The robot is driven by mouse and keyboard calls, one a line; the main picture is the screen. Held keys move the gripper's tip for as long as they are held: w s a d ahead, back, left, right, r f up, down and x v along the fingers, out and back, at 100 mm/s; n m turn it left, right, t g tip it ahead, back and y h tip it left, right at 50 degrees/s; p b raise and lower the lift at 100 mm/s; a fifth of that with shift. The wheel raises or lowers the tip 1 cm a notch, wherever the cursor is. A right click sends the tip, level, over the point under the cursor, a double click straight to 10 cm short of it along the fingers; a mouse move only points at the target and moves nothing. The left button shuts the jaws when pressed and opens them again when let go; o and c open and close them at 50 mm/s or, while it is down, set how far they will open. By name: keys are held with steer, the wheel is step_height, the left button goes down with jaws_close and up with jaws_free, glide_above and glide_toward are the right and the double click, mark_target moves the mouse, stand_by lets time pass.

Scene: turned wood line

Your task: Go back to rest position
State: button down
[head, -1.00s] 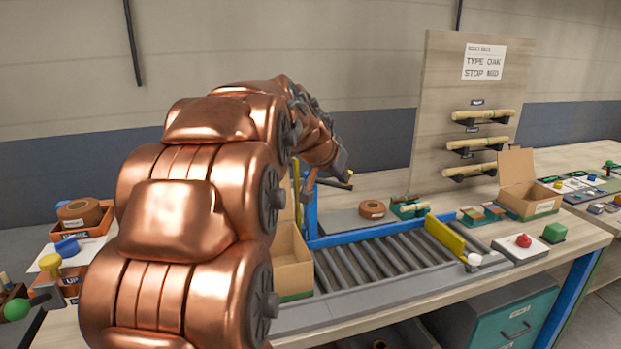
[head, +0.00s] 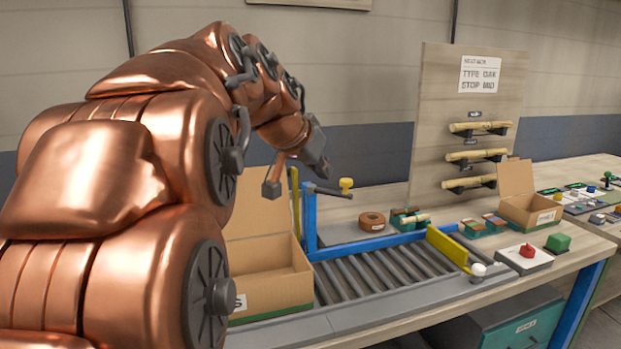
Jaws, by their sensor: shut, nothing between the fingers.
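My copper-coloured arm fills the left of the head view and bends over to the right. At its end, my gripper (head: 318,166) is dark grey, shut and empty. It hangs in the air above the back of the conveyor, apart from the table and near the blue post. The fingertips are small and partly turned away in this view.
An open cardboard box (head: 262,292) stands left of the roller conveyor (head: 385,270). A blue post (head: 309,222) and a lever with a yellow knob (head: 346,184) stand close below my gripper. A red button (head: 527,250), green block (head: 558,242) and smaller open box (head: 530,208) are at the right.

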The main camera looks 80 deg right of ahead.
steer(key=shift+r, duration=0.1)
stand_by(0.3)
steer(key=w+a+f+n+t+y+p, duration=0.25)
steer(key=w+a+f+n, duration=0.35)
steer(key=w+a, duration=0.45)
steer(key=w+a+f+n+t+y+p, duration=0.25)
steer(key=w+a+f+n, duration=0.35)
steer(key=w, duration=0.7)
steer(key=w+a+f+n+y+p, duration=0.1)
steer(key=a+f+n, duration=0.15)
steer(key=a, duration=0.45)
steer(key=w+a+f+n+y+p, duration=0.1)
steer(key=w+a+f+n, duration=0.15)
steer(key=a, duration=0.55)
steer(key=s+a+f+n+g+p, duration=0.1)
steer(key=s+a+f+n, duration=0.1)
steer(key=a, duration=0.5)
steer(key=s+a+f+n+g+y+p, duration=0.1)
steer(key=s+a+f+n+p, duration=0.1)
steer(key=s+a, duration=0.4)
steer(key=shift+s+a+f+n+g+y, duration=0.25)
steer(key=shift+a+f+n, duration=0.2)
steer(key=shift+n, duration=0.65)
